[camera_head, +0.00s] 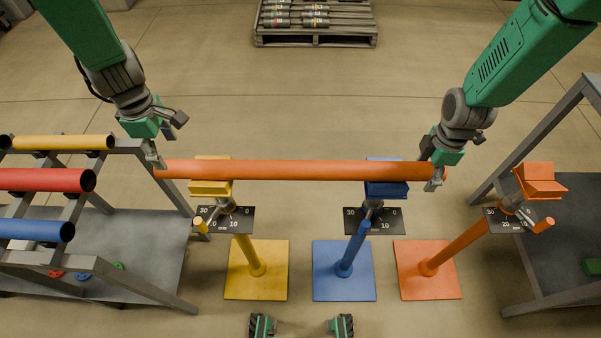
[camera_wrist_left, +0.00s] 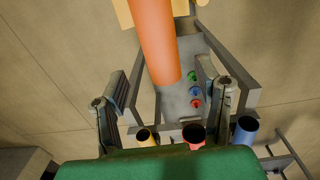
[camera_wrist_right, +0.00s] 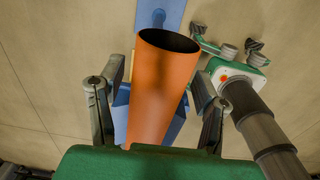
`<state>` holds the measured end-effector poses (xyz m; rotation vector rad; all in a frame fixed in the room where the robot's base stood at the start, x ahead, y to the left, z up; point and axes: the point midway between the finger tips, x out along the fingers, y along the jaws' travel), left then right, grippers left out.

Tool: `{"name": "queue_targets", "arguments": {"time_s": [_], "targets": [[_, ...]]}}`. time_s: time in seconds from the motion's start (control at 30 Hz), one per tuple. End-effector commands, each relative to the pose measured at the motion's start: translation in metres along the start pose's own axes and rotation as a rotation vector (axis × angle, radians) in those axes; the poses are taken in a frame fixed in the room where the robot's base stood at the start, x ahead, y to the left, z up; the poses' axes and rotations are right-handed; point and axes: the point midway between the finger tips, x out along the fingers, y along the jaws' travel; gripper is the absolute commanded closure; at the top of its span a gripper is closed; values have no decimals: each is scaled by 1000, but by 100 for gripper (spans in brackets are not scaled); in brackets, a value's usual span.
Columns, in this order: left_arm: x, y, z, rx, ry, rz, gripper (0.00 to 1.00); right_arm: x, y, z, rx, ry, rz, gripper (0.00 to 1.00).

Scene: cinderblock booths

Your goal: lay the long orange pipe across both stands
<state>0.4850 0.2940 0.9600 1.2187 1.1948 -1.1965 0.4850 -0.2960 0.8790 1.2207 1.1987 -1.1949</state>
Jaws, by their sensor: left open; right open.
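The long orange pipe (camera_head: 300,170) lies level across the heads of the yellow stand (camera_head: 211,188) and the blue stand (camera_head: 386,188), both ends overhanging. My left gripper (camera_head: 156,158) is at the pipe's left end with its fingers apart; in the left wrist view the pipe (camera_wrist_left: 162,45) reaches between the open fingers (camera_wrist_left: 165,110). My right gripper (camera_head: 432,175) is at the right end; in the right wrist view the pipe's open end (camera_wrist_right: 168,40) shows, with the open fingers (camera_wrist_right: 160,105) on either side. An orange stand (camera_head: 540,180) stands empty at the right.
A grey rack (camera_head: 130,147) at the left holds a yellow pipe (camera_head: 62,142), a red pipe (camera_head: 40,180) and a blue pipe (camera_head: 35,230). A grey frame (camera_head: 540,130) stands at the right. A loaded pallet (camera_head: 315,40) lies far back, with open floor before it.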

Motion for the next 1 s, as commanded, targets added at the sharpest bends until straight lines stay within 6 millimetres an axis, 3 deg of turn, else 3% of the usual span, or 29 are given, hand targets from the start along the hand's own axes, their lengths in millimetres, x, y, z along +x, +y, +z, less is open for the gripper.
{"name": "queue_targets", "arguments": {"time_s": [0.2, 0.37, 0.8, 1.0], "targets": [[-29, 1, -2, -2, -2, 0, 42, 0, 1, 0, -1, 0, 0, 41], [-35, 0, -1, -1, 0, -2, 42, -7, 1, 1, -1, 2, 2, 41], [-35, 0, -1, -2, -1, -1, 42, -92, 2, -1, -2, 0, 4, 41], [-35, 0, -2, -2, -2, -2, 42, -115, 2, -3, -1, -1, 0, 41]]}}
